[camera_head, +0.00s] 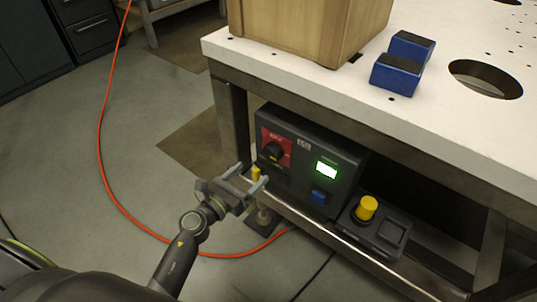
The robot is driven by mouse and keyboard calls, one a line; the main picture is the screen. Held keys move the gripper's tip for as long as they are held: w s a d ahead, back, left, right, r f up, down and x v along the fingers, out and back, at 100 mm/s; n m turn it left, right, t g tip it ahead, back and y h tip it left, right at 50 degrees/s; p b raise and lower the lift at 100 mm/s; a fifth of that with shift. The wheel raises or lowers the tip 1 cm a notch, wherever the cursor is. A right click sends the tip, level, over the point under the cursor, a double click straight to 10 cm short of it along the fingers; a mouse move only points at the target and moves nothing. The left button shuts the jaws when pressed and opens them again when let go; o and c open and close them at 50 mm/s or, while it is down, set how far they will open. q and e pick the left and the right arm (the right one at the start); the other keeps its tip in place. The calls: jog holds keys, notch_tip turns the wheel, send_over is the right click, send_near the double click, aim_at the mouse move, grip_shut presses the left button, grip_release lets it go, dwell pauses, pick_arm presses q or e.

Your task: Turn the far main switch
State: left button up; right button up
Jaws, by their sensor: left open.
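The main switch (272,152) is a dark rotary knob on a red plate at the left of a black control box. The box (342,193) sits under the white table and also carries a lit green-white display (326,170) and a blue button (318,196). My left gripper (259,183) is open and empty, just below and in front of the switch, with its fingers towards the box. A small yellow part (256,173) shows by its fingertips; I cannot tell whether they touch it. My right gripper is not in view.
The white table (450,115) overhangs the box. It holds a wooden crate (290,30) and two blue blocks (397,75). A yellow button (367,207) on a smaller black unit stands right of the box. An orange cable (101,140) crosses the open floor at left.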

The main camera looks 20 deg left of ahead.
aim_at(269, 156)
pick_arm(q)
jog(key=x, duration=0.9)
jog(key=shift+w, duration=0.1)
jog(key=c, duration=1)
